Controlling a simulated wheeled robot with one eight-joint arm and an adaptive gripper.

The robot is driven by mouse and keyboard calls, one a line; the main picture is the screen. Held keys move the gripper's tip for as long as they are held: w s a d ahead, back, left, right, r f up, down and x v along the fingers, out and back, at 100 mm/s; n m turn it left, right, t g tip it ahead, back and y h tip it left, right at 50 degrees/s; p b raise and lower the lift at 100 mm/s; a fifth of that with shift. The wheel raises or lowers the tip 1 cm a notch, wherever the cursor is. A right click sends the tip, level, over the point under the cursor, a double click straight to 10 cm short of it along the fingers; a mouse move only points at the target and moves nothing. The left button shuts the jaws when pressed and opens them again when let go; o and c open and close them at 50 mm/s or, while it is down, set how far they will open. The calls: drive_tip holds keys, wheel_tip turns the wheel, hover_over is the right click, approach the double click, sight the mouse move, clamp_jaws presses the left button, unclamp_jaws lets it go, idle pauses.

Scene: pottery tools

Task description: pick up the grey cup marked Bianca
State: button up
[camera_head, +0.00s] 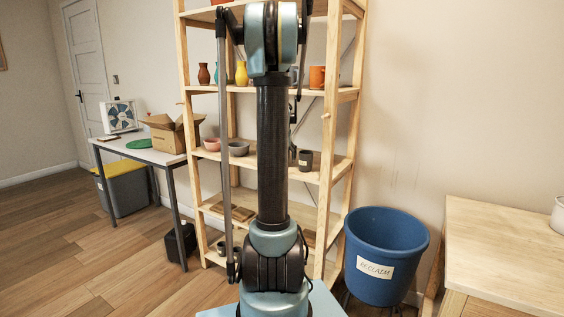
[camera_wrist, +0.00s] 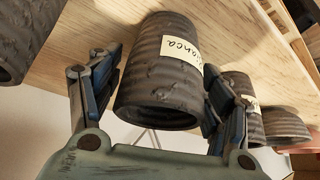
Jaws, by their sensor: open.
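The grey cup marked Bianca (camera_wrist: 150,78) is dark, ribbed and has a cream label; in the wrist view it stands on a wooden shelf board (camera_wrist: 95,40), mouth towards the bottom of the picture. My gripper (camera_wrist: 163,82) is open, with one finger on each side of this cup. I cannot tell whether the fingers touch it. In the head view my arm hides most of my gripper. A dark labelled cup (camera_head: 305,160) shows on the shelf just right of my arm there; its name is too small to read.
In the wrist view a similar cup (camera_wrist: 22,35) is at the left, and a labelled cup (camera_wrist: 246,120) and another (camera_wrist: 287,127) are close on the right. The head view shows bowls (camera_head: 238,149) left of my arm and a blue reclaim bin (camera_head: 385,245).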

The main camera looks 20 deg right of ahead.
drive_tip(key=c, duration=1.3)
drive_tip(key=shift+r, duration=0.15)
